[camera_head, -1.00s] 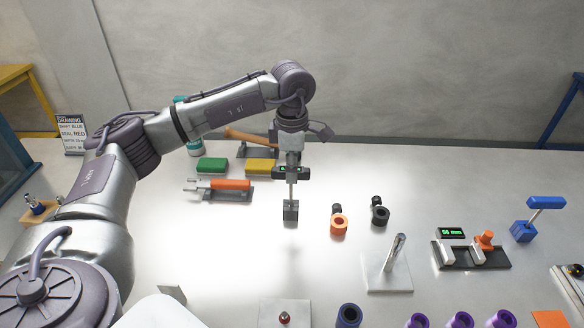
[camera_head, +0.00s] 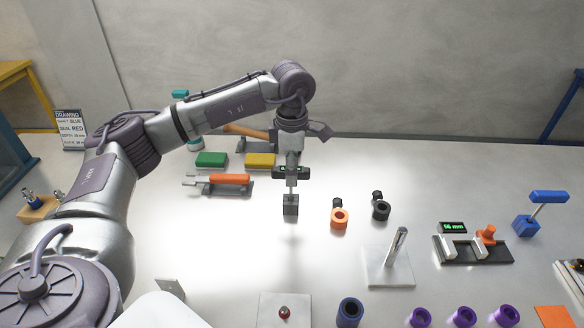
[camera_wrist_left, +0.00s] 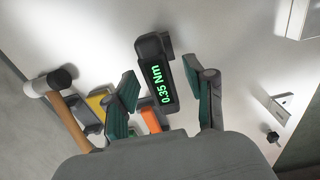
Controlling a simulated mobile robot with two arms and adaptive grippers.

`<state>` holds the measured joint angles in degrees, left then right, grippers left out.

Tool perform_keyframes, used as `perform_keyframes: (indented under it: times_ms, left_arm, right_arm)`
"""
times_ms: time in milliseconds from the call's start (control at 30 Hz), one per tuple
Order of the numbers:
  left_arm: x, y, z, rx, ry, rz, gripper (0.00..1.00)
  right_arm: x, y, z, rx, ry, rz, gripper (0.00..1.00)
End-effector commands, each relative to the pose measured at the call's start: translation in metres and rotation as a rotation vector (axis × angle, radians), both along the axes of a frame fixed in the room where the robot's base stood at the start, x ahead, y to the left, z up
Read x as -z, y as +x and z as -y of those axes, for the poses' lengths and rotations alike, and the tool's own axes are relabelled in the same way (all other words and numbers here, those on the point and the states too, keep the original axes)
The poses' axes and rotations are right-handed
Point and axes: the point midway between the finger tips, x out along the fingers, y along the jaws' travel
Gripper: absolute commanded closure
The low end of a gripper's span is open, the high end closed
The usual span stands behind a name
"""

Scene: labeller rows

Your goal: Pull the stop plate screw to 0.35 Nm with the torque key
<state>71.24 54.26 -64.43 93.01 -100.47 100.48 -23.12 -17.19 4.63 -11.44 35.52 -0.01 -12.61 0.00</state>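The torque key (camera_head: 290,173) has a dark body with a green display, and its thin shaft runs down to a grey block (camera_head: 290,207). I cannot tell which holds the stop plate screw. My right gripper is not in view.
Behind and left lie a green block (camera_head: 211,160), a yellow block (camera_head: 260,161), an orange-handled tool (camera_head: 230,179) and a hammer (camera_head: 245,132).

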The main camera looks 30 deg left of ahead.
Motion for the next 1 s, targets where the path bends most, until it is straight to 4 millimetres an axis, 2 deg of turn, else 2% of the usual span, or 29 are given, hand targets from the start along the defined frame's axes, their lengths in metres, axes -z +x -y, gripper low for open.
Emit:
perform_keyframes:
  times_ms: [233, 333, 800, 1000]
  left_arm:
    - [-0.001, 0.0, 0.0, 0.0, 0.0, 0.0, 0.46]
    - [-0.009, 0.0, 0.0, 0.0, 0.0, 0.001, 0.46]
    - [-0.1, 0.001, 0.0, 0.0, -0.001, 0.002, 0.46]
    - [-0.118, 0.0, 0.0, 0.0, 0.0, 0.001, 0.46]
  right_arm:
    - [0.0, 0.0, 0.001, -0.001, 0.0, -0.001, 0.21]
    - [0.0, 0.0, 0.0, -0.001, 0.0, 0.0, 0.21]
    - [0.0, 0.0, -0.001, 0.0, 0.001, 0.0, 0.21]
    - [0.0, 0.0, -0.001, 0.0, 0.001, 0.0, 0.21]
